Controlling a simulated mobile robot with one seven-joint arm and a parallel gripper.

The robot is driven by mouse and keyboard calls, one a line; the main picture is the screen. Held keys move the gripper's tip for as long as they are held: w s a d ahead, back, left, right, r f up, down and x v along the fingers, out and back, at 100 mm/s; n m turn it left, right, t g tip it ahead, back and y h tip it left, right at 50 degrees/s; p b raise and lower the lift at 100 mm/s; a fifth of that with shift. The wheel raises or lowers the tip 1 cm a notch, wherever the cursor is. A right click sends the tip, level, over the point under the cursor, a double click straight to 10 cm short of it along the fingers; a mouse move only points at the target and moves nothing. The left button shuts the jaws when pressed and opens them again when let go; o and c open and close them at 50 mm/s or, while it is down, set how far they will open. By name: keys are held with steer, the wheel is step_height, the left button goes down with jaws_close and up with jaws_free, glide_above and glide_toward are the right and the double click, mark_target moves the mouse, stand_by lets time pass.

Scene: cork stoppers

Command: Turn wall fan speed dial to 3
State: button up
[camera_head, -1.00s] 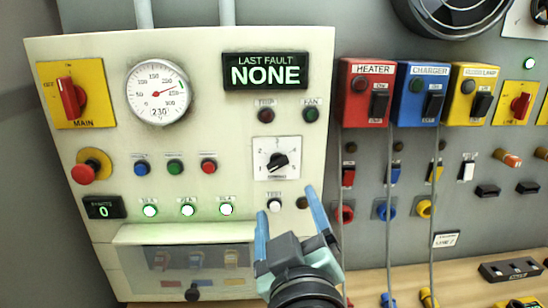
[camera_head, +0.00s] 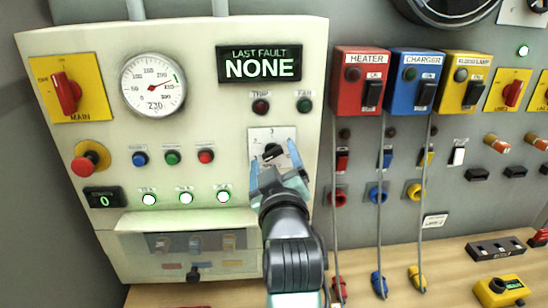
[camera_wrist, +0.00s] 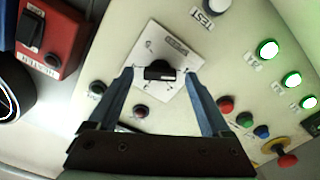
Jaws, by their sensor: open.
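A black dial knob (camera_head: 273,151) sits on a square white plate (camera_head: 258,135) with numbers around it, on the cream control panel. A 3 is printed above the knob. My gripper (camera_head: 272,163) is in front of the dial, with its blue fingers apart. In the wrist view the knob (camera_wrist: 160,72) lies between the two fingertips, with a small gap visible on each side; I cannot tell whether either touches it. The gripper hides the lower part of the plate in the head view. I cannot make out which number the knob points to.
A white test button (camera_wrist: 218,6) is close to the plate. Above the dial are dark red (camera_head: 260,106) and dark green (camera_head: 304,105) lamps. Red heater (camera_head: 360,90) and blue charger (camera_head: 415,90) boxes are on the right, with cables hanging down to a wooden bench (camera_head: 370,257).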

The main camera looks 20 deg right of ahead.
jaws_close()
stand_by(0.4)
steer(key=shift+m, duration=0.3)
steer(key=m, duration=1.1)
steer(key=shift+m+b, duration=0.35)
steer(key=shift+m, duration=0.05)
steer(key=m, duration=1.1)
steer(key=shift+b, duration=0.4)
steer(key=shift+m, duration=0.3)
